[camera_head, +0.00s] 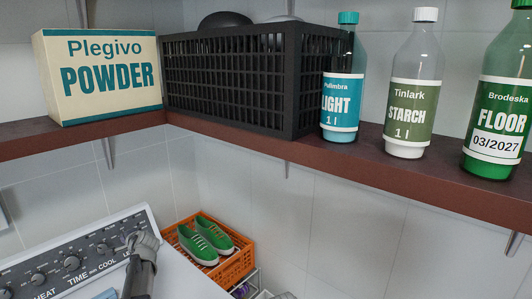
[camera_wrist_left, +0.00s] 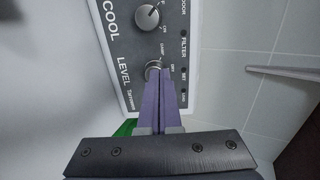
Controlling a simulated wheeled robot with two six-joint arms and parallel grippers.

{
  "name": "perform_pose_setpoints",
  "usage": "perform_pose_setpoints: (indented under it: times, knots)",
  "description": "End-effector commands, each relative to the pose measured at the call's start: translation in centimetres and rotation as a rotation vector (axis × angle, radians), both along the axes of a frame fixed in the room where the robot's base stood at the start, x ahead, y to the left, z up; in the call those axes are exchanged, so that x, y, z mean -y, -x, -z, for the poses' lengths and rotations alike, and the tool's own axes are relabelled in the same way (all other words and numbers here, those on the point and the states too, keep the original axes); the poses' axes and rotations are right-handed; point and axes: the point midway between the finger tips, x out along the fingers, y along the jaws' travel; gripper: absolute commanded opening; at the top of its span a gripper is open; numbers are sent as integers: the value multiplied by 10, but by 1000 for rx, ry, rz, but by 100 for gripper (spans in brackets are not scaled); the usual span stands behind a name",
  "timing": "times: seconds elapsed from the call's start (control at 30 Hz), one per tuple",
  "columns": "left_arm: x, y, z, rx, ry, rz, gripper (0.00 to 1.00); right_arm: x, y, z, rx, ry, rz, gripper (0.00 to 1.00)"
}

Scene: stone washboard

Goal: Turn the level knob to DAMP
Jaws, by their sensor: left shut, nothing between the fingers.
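The white and dark dryer control panel (camera_head: 95,242) runs along the lower left of the head view, with several knobs and labels. My left gripper (camera_head: 138,243) is over its right end and covers part of it. In the left wrist view, the level knob (camera_wrist_left: 153,68) is a small round silver knob beside the word LEVEL. The left gripper's purple fingers (camera_wrist_left: 161,76) are shut together with nothing between them, their tips at the knob and partly covering it. Whether they touch it I cannot tell. Small labels sit around the knob; its pointer direction is unclear.
Another knob (camera_wrist_left: 147,17) sits beyond the level knob. An orange crate (camera_head: 233,268) with green shoes (camera_head: 206,238) stands right of the panel. A brown shelf (camera_head: 255,153) above holds a powder box (camera_head: 100,78), a black basket (camera_head: 235,90) and several bottles.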

Motion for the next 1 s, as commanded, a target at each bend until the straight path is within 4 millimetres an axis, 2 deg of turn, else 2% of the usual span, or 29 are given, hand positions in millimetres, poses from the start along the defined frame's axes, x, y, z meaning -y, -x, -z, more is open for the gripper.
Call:
perform_pose_setpoints:
  times: [0.37, 0.8, 1.0]
  knots:
    - [-6, -6, 5, 0, 1, -1, 0, 0, 0, 5, 0, 0, 0, 0]
    - [-40, -35, 27, 1, 2, -1, 0, 0, 0, 26, 0, 0, 0, 0]
    - [-48, -42, 30, -1, 1, 0, 0, 0, 0, 30, 0, 0, 0, 0]
